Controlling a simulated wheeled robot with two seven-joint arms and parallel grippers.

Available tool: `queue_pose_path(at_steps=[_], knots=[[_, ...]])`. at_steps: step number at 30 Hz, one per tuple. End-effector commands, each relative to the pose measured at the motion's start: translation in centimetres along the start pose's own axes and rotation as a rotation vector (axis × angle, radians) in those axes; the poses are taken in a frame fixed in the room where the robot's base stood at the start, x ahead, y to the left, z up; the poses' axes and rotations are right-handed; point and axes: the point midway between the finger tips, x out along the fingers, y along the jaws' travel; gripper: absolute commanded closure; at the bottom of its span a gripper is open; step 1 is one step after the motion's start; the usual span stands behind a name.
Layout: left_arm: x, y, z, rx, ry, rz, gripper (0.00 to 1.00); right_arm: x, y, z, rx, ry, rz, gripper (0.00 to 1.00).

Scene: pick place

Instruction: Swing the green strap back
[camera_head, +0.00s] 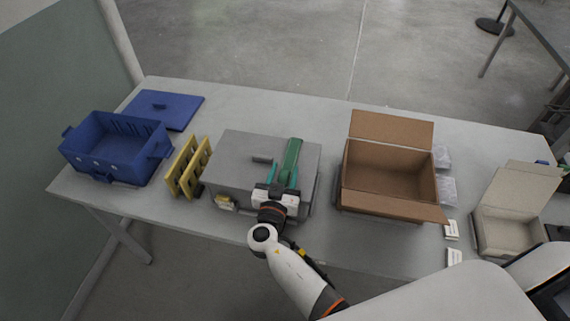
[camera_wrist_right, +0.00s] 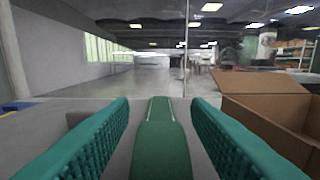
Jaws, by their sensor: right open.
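The green strap (camera_head: 292,158) lies on top of the grey box (camera_head: 235,150) in the middle of the table. In the right wrist view the strap (camera_wrist_right: 162,140) runs away from the camera, between the two teal fingers. My right gripper (camera_head: 283,175) is open over the near part of the strap, one finger on each side of it. In the right wrist view my right gripper (camera_wrist_right: 162,125) shows a gap between each finger and the strap. The near end of the strap is hidden by the gripper in the head view. My left gripper is not in view.
A yellow rack (camera_head: 189,167) and a blue crate (camera_head: 112,150) stand left of the grey box. A blue lid (camera_head: 180,112) lies behind. An open cardboard box (camera_head: 390,195) stands close on the right, with a smaller open box (camera_head: 505,232) farther right.

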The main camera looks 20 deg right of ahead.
Motion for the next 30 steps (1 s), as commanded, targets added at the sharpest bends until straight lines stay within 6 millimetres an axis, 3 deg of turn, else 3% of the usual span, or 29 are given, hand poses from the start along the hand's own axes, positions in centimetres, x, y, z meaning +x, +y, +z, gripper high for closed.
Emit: queue_pose_path(at_steps=[4, 13, 21, 30], knots=[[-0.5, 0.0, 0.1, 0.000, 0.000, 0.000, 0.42, 1.1, 0.0, 0.1, -0.002, 0.000, -0.001, 0.56], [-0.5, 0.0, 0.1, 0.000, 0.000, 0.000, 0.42, 1.3, -0.1, -0.1, 0.000, 0.000, -0.001, 0.56], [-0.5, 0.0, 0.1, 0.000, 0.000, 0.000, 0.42, 1.3, -0.1, -0.1, -0.001, 0.000, -0.001, 0.99], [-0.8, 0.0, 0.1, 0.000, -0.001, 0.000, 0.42, 1.6, -0.1, 0.2, -0.001, 0.008, -0.002, 1.00]])
